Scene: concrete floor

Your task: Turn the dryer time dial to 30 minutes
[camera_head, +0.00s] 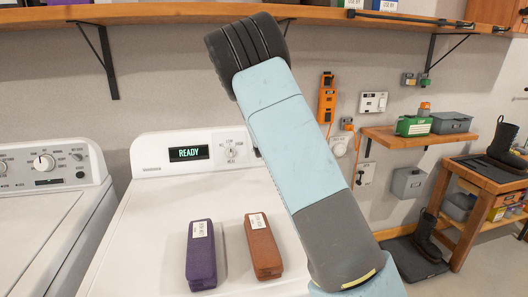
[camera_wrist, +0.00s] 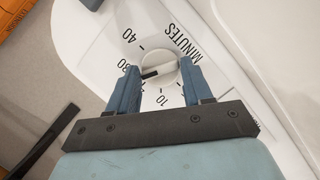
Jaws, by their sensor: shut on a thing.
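The white round time dial (camera_wrist: 160,69) is on the dryer's panel in the wrist view, with the word MINUTES beside it. The marks 40 and 10 read clearly; a mark that looks like 30 is partly covered at the left finger. The dial's dark pointer line points left and slightly down, toward that finger; I cannot tell exactly which mark it meets. My gripper (camera_wrist: 158,80) has one blue finger on each side of the dial, shut on it. In the head view the dryer (camera_head: 160,215) stands in the middle, and my arm hides this dial.
The dryer's display (camera_head: 188,153) reads READY, with another small dial (camera_head: 230,152) beside it. A purple box (camera_head: 200,255) and a brown box (camera_head: 263,247) lie on the dryer top. A washer (camera_head: 50,200) stands left. A shelf (camera_head: 200,14) runs above; a smaller shelf (camera_head: 405,139) is right.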

